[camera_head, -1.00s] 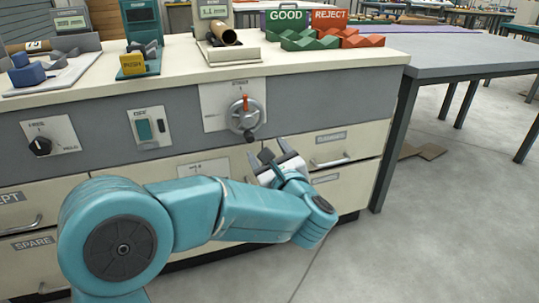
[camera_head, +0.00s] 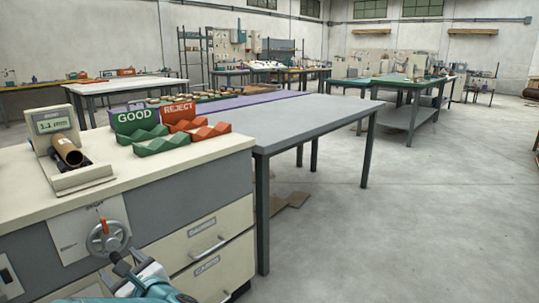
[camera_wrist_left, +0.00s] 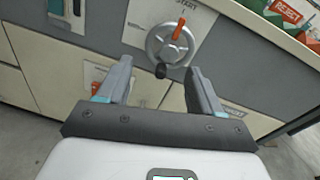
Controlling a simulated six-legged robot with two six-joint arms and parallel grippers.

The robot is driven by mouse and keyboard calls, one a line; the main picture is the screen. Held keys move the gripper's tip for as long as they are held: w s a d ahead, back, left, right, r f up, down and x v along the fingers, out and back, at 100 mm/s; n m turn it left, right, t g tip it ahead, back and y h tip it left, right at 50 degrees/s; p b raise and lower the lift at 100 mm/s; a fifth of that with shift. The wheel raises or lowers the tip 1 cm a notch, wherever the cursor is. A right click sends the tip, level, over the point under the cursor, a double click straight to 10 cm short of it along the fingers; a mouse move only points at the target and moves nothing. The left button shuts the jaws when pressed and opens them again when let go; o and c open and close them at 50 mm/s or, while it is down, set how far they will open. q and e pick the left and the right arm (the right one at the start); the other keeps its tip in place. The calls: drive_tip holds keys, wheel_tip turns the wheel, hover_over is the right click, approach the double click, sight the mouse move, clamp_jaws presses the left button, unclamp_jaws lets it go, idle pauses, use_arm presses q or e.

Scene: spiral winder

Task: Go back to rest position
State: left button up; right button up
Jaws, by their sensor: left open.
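My left gripper (camera_head: 128,266) shows at the lower left of the head view, in front of the winder's cabinet. It is open and empty, as the left wrist view (camera_wrist_left: 158,82) shows. The grey handwheel (camera_head: 108,239) with its red handle is on the cabinet front just beyond it. In the left wrist view the handwheel (camera_wrist_left: 167,44) lies beyond the fingertips, with its black knob (camera_wrist_left: 161,71) appearing between them. I cannot tell the exact gap. My right gripper is not in view.
The cabinet top (camera_head: 110,164) carries a gauge with a cardboard tube (camera_head: 67,151), a green GOOD tray (camera_head: 160,143) and a red REJECT tray (camera_head: 205,131). A grey table (camera_head: 310,117) adjoins the cabinet. Floor at the right is open.

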use_arm(q)
drive_tip(key=s+d+f+n+g+h+p, duration=0.5)
drive_tip(key=s+d+n+h+p, duration=0.4)
drive_tip(key=s+n+p, duration=0.3)
drive_tip(key=s+d+f+n+g+h+p, duration=0.4)
drive_tip(key=s+d+f+n+h+p, duration=0.1)
drive_tip(key=s+d+n+h+p, duration=0.4)
drive_tip(key=shift+s+d+f+n+g+p, duration=0.15)
drive_tip(key=shift+s+d+n+g+p, duration=0.55)
drive_tip(key=shift+s+n+p, duration=1.8)
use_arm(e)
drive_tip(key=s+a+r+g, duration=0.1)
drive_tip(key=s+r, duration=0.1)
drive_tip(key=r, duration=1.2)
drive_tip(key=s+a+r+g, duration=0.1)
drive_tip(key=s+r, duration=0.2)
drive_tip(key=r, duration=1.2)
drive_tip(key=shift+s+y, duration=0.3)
